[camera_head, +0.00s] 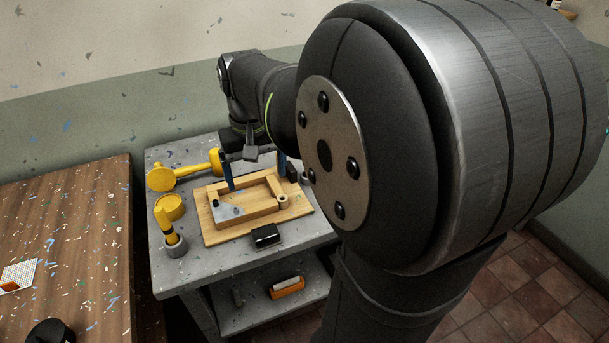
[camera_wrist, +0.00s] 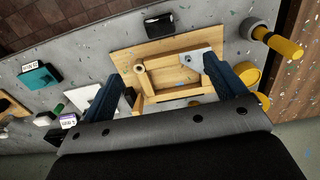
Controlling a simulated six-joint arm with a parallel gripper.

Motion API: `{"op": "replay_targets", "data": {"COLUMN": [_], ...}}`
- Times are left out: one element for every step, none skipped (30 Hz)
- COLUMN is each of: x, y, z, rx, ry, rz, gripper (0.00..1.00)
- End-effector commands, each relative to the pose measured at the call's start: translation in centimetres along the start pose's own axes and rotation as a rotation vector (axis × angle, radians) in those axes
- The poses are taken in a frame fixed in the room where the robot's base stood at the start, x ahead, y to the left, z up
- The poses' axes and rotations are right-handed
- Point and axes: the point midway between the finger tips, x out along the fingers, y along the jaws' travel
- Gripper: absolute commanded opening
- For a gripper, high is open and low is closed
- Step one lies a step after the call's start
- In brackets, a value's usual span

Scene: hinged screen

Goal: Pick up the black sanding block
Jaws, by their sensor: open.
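The black sanding block (camera_head: 265,237) appears to be the small black block with a pale top face lying on the grey table near its front edge, just off the wooden board. In the wrist view the black block (camera_wrist: 159,24) is at the top, beyond the board's edge. My gripper (camera_head: 257,180) is open over the wooden frame, its blue fingers wide apart with nothing between them. In the wrist view my gripper (camera_wrist: 163,70) has its fingers on either side of the frame, apart from the block.
The wooden frame (camera_head: 268,213) lies on a board (camera_head: 223,238). A teal labelled item (camera_wrist: 40,77) is left in the wrist view. A wooden table (camera_head: 75,240) adjoins.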

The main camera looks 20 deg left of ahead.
Motion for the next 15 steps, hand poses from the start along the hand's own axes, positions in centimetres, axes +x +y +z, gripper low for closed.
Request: {"op": "replay_targets", "data": {"x": [1.3, 1.8, 2.5, 2.9, 3.2, 3.8, 4.3, 4.9, 5.8, 6.5, 7.1, 8.0, 8.7, 9.3, 10.2], "y": [0.0, 0.0, 0.0, 0.0, 0.0, 0.0, 0.0, 0.0, 0.0, 0.0, 0.0, 0.0, 0.0, 0.0, 0.0], "z": [0.1, 0.1, 0.1, 0.1, 0.1, 0.1, 0.1, 0.1, 0.1, 0.1, 0.2, 0.1, 0.1, 0.2, 0.2], "rx": [-0.001, -0.001, -0.002, -0.002, -0.002, -0.002, -0.002, -0.002, -0.002, -0.002, -0.002, -0.002, -0.002, -0.002, -0.002], "ry": [-0.003, -0.003, -0.002, -0.002, -0.001, -0.001, -0.002, -0.002, -0.003, -0.004, -0.004, -0.004, -0.004, -0.005, -0.004], "rz": [0.0, 0.0, 0.0, 0.0, 0.0, 0.0, 0.0, 0.0, 0.0, 0.0, 0.0, 0.0, 0.0, 0.0, 0.0], "gripper": [0.89, 0.89, 0.89, 0.89, 0.89, 0.89, 0.89, 0.89, 0.89, 0.89, 0.89, 0.89, 0.89, 0.89, 0.89]}}
